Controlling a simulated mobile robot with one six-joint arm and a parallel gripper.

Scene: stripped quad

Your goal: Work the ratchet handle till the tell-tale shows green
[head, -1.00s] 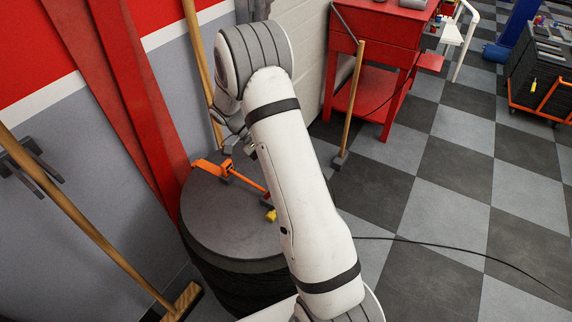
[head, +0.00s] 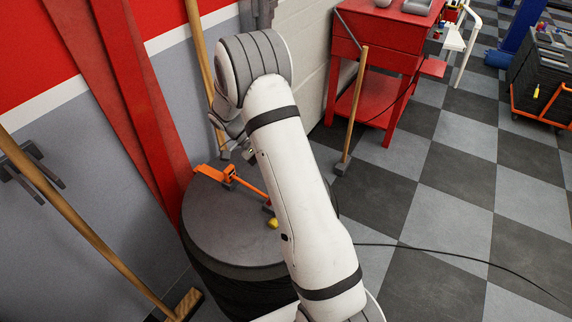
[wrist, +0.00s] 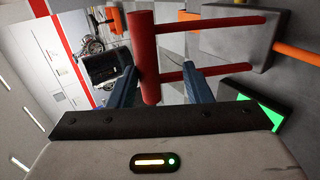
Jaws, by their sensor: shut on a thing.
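In the wrist view a red handle (wrist: 144,55) stands between the fingers of my gripper (wrist: 156,88), which is shut on it. Two red bars join the handle to a grey block (wrist: 235,38). A bright green face (wrist: 257,112) in a dark frame shows at right, partly hidden by my gripper's body; it looks like the tell-tale. In the head view my gripper (head: 238,154) is at the back of a round dark top, mostly hidden by my arm. An orange piece (head: 210,176) and orange rod (head: 250,186) lie beside it; the red handle cannot be made out there.
The round top (head: 225,230) caps a dark stack and carries a small yellow piece (head: 272,223). Red posts and a broom (head: 90,240) stand at left. A red cart (head: 375,65) and a wooden-handled tool (head: 353,115) stand behind. A black cable (head: 450,255) crosses the open checkered floor.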

